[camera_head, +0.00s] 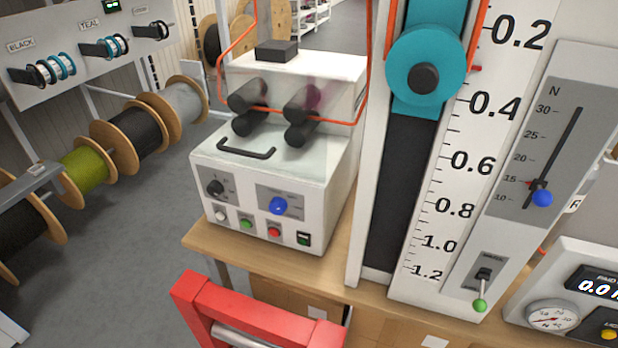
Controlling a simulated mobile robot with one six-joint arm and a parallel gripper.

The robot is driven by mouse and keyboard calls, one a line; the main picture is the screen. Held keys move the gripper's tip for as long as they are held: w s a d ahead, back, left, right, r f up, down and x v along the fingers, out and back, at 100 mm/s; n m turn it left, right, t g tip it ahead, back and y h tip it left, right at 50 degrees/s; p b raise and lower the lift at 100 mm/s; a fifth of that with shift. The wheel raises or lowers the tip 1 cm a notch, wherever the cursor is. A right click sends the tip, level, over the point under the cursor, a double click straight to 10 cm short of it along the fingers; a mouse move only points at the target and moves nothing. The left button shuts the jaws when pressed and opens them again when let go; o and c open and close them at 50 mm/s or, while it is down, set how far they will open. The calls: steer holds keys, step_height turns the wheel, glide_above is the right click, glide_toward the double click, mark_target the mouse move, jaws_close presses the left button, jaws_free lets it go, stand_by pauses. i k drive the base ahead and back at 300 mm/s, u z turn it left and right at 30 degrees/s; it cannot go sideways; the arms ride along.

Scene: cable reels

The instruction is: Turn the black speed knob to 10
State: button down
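A black knob (215,188) sits on a grey dial plate at the left of the front panel of a white cable-feeding machine (310,225). The marks around it are too small to read, so I cannot tell its setting. A blue knob (278,206) sits on a blue-grey plate to its right. Below them are a white, a green (246,224) and a red button (274,232), and a dark green-lit switch (303,239). My gripper is not in view.
The machine stands on a wooden bench (225,245). A black handle (247,152) and dark rollers with an orange cable are above the panel. A red frame (250,308) is in front. A scale column (450,180) stands right. Floor (110,240) is clear at left, beside reels.

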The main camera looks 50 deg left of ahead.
mark_target(215, 188)
steer(key=u, duration=2.35)
